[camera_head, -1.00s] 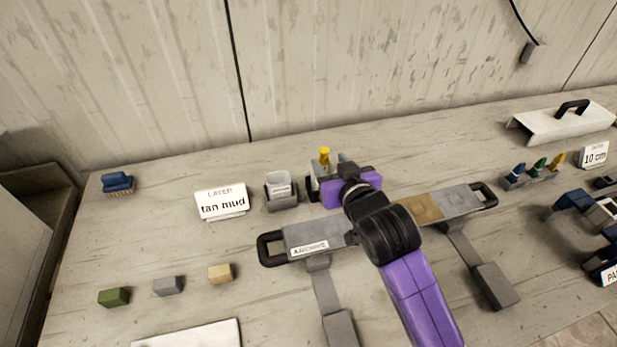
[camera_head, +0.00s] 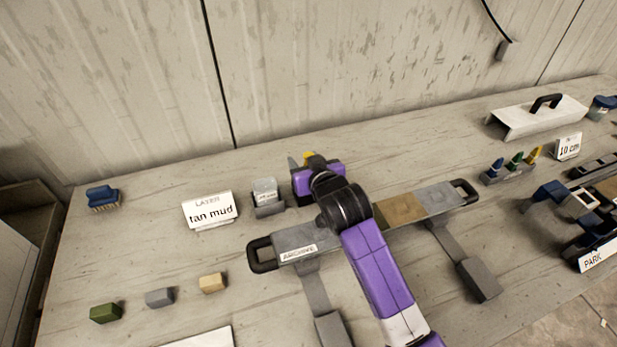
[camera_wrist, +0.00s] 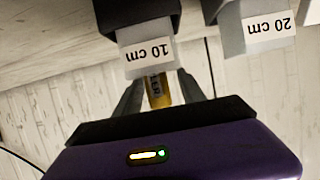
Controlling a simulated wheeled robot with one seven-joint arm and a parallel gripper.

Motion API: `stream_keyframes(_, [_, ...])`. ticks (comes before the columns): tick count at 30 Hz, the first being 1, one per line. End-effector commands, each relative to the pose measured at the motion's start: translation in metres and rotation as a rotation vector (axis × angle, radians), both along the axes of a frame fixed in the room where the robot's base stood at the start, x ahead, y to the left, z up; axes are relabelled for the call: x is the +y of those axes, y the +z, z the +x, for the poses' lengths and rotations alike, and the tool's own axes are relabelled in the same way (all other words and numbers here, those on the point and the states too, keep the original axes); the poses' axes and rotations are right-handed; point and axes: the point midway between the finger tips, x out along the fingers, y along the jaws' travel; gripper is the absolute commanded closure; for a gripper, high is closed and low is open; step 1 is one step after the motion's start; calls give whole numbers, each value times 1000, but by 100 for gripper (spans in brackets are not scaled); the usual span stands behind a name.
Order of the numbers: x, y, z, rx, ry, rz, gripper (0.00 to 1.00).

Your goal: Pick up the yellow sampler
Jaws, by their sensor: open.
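A yellow sampler (camera_wrist: 158,93) shows in the wrist view between my two dark fingers, with a gap to each. It has dark lettering, and one end is hidden behind a holder labelled 10 cm (camera_wrist: 148,54). My gripper (camera_wrist: 159,84) is open around it and not closed on it. In the head view the sampler's yellow top (camera_head: 308,156) just shows behind my purple gripper body (camera_head: 318,180), which hides the rest. A grey finger sticks up at its left side.
A second holder labelled 20 cm (camera_wrist: 267,32) is beside the first. The archive tray (camera_head: 300,240) lies under my arm. A rack (camera_head: 508,173) with blue, green and yellow pieces stands at right.

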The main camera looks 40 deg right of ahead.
Motion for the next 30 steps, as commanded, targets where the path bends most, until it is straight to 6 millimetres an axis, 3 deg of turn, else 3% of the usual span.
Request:
stream_keyframes(4, [0, 0, 0, 0, 0, 0, 55])
stream_keyframes(11, [0, 0, -1, 0, -1, 0, 100])
stream_keyframes(23, [0, 2, 0, -1, -1, -1, 100])
stream_keyframes(30, [-1, 22, 0, -3, -2, -1, 100])
